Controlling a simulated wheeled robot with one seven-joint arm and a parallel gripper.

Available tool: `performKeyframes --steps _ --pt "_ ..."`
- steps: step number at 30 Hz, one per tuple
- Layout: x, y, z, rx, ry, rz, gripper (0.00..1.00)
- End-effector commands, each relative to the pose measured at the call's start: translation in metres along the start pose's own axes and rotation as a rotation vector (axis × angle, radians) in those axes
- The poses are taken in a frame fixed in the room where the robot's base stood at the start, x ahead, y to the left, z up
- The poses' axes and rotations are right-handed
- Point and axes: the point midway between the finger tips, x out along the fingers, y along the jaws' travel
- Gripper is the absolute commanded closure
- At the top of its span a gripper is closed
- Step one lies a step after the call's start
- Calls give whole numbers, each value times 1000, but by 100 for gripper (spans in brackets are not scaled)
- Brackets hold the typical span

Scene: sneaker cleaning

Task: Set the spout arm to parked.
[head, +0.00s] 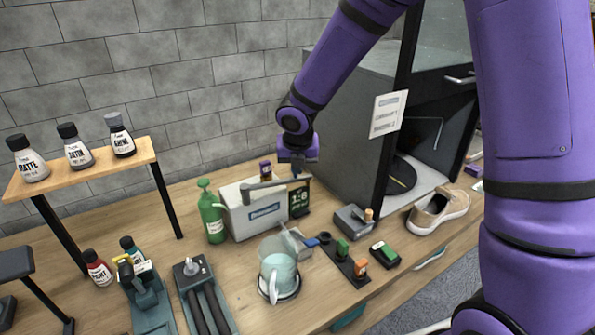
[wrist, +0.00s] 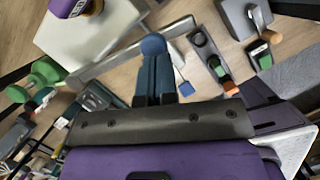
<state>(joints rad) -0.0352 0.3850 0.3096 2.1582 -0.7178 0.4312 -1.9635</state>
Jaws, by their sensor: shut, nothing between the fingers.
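The spout arm (head: 268,184) is a grey bar along the top of the white dispenser box (head: 240,215), reaching toward its right end by the green 1:8 sign (head: 299,200). In the wrist view the bar (wrist: 105,67) runs diagonally beside the white box (wrist: 85,38) and passes behind my fingers. My gripper (head: 297,170) points down just above the box's right end, close to the bar's right end. Its fingers (wrist: 155,75) are shut and empty. Whether they touch the bar I cannot tell.
A green bottle (head: 211,216) stands left of the box, and a clear pitcher (head: 278,272) in front. A dark cabinet (head: 345,110) stands close behind my gripper.

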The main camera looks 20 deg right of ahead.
Motion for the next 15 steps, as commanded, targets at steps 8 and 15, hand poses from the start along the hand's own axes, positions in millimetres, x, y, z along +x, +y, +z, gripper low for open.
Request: performKeyframes --steps 8,15 --pt "4 0 8 3 3 -3 100" --pt "5 0 10 3 4 -4 100"
